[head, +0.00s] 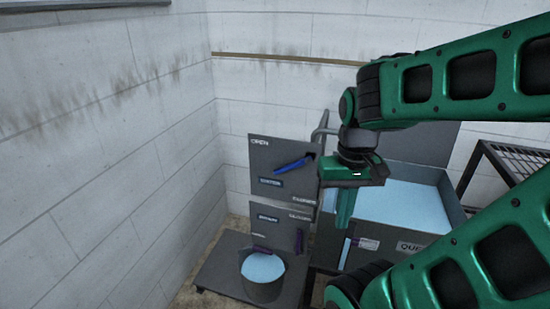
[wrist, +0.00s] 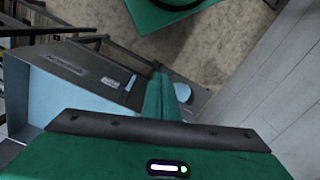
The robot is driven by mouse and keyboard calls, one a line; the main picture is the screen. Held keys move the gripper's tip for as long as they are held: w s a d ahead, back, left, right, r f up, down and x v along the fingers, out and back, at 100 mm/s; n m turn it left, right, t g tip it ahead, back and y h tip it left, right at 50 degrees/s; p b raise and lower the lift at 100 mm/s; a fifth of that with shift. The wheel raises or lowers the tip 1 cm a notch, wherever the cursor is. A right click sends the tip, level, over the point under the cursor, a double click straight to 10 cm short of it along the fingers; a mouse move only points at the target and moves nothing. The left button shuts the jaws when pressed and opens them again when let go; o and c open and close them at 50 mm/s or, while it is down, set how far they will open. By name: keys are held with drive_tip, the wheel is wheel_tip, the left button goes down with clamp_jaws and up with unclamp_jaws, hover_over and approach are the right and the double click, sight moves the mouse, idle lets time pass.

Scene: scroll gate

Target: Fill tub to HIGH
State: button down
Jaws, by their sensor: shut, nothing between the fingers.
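The round grey tub (head: 262,290) stands on a low dark platform, with pale blue water (head: 264,266) close under its rim. No level marks are readable. It also shows in the wrist view (wrist: 183,92), partly hidden beside my fingers. An upper grey panel (head: 262,152) is marked "OPEN" and carries a tilted blue lever (head: 294,163). My gripper (head: 343,222) is shut and empty, pointing down to the right of the panels, in front of the big tank. In the wrist view the fingers (wrist: 160,90) are together.
A large grey tank (head: 408,245) full of pale blue water stands at the right, its label partly hidden by my arm. White block walls (head: 100,150) close in the left and back. The low platform (head: 215,267) has bare room left of the tub.

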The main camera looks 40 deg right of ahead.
wheel_tip(320, 180, up, 2)
drive_tip(key=w+d, duration=0.1)
wheel_tip(320, 180, up, 9)
drive_tip(key=m+h, duration=0.3)
hover_over(292, 166)
drive_tip(key=s+a, duration=0.3)
drive_tip(key=w+a+r+m+h, duration=0.1)
drive_tip(key=w+a+r, duration=0.1)
drive_tip(key=w+a, duration=0.45)
drive_tip(key=d+x, duration=0.2)
drive_tip(key=x, duration=1.2)
drive_tip(key=shift+r, duration=0.35)
